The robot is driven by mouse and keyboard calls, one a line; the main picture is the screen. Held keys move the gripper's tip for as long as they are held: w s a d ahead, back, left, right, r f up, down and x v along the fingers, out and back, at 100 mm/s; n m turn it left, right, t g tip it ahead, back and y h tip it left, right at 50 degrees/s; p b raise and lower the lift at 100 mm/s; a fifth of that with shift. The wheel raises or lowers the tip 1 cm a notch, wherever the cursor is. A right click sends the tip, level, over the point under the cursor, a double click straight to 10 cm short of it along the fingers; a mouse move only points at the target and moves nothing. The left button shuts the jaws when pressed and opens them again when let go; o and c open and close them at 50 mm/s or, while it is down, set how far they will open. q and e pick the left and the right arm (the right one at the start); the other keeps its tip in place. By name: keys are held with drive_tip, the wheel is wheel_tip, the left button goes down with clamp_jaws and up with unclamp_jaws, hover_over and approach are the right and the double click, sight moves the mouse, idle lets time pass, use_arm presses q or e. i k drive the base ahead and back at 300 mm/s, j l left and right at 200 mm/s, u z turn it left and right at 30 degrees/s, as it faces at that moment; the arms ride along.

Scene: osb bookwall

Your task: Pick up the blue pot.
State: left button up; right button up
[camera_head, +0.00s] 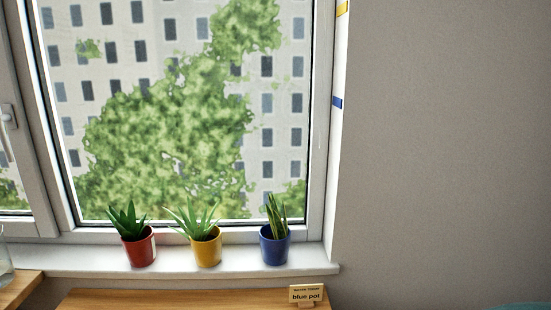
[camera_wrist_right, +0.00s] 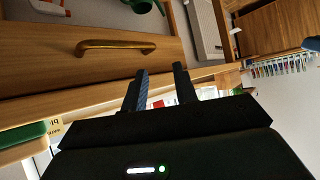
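The blue pot (camera_head: 274,246) holds an upright, spiky green plant and stands on the white windowsill (camera_head: 180,260), at the right end of a row of pots. A yellow pot (camera_head: 206,249) stands to its left, and a red pot (camera_head: 139,250) is further left. A small sign (camera_head: 307,296) reading "blue pot" stands on the wooden surface below the sill. My right gripper (camera_wrist_right: 161,84) shows in the right wrist view with its two dark fingers apart and nothing seen between them. The blue pot is not seen there. My left gripper is in neither view.
A wooden tabletop (camera_head: 180,299) lies below the sill. A glass (camera_head: 5,262) is cut off at the left edge.

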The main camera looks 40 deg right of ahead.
sight(274, 236)
drive_tip(key=l+z, duration=0.1)
drive_tip(key=z, duration=1)
drive_tip(key=k+l, duration=0.05)
